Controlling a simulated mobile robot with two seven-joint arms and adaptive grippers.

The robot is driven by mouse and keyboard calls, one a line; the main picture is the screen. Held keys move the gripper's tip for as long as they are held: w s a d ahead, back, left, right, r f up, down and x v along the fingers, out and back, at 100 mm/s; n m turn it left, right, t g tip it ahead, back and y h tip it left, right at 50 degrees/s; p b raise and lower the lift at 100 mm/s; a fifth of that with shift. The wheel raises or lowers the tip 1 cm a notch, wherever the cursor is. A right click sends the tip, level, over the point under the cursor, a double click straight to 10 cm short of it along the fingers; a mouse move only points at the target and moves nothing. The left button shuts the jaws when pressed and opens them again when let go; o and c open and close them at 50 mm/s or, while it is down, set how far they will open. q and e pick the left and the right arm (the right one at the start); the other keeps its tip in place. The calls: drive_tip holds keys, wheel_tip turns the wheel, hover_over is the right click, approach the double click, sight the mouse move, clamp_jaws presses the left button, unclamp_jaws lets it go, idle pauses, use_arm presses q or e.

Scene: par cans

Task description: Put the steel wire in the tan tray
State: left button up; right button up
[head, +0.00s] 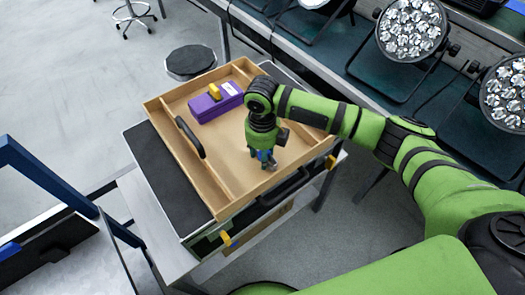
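The tan tray (222,206) is a shallow wooden box with thin dividers, standing on a dark-topped cabinet in the middle of the head view. My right gripper (268,163) points down over the right part of the tray. Small blue and grey parts show at its fingertips, but they are too small to tell whether the fingers are open or hold something. I cannot make out the steel wire; it may be hidden by the gripper. My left gripper is not in view.
A purple box (217,104) with a yellow top part lies in the tray's far section. A black handle (189,137) stands at the tray's left. Par cans (411,30) stand on the bench at the right. A dark round stool (191,62) is behind the tray.

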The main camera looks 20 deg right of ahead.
drive_tip(key=shift+f, duration=0.1)
drive_tip(key=shift+f, duration=0.1)
drive_tip(key=o, duration=1.2)
drive_tip(key=shift+c, duration=0.2)
drive_tip(key=shift+r, duration=0.65)
wheel_tip(320, 180, up, 11)
drive_tip(key=b, duration=0.2)
